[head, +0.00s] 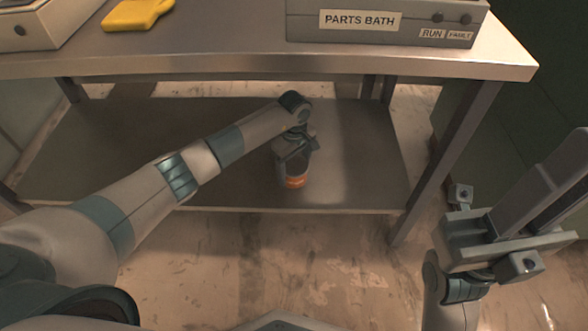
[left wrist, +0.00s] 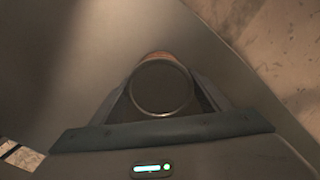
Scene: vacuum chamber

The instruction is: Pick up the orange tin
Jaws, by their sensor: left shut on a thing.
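The orange tin (head: 296,182) is at the lower shelf near its front edge. In the head view its orange lower part shows below my left gripper (head: 293,158), which hides the upper part. The left wrist view looks down on the tin's round grey top (left wrist: 162,88), with a thin orange-brown edge at the far side. My left gripper (left wrist: 160,100) is shut on the tin, one finger at each side. I cannot tell whether the tin touches the shelf. My right gripper (head: 545,190) is open and empty at the lower right, away from the tin.
The lower shelf (head: 110,150) is otherwise bare around the tin. The bench top (head: 220,45) overhangs it, carrying a grey parts bath (head: 385,28) and a yellow object (head: 137,13). A bench leg (head: 445,160) stands to the right.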

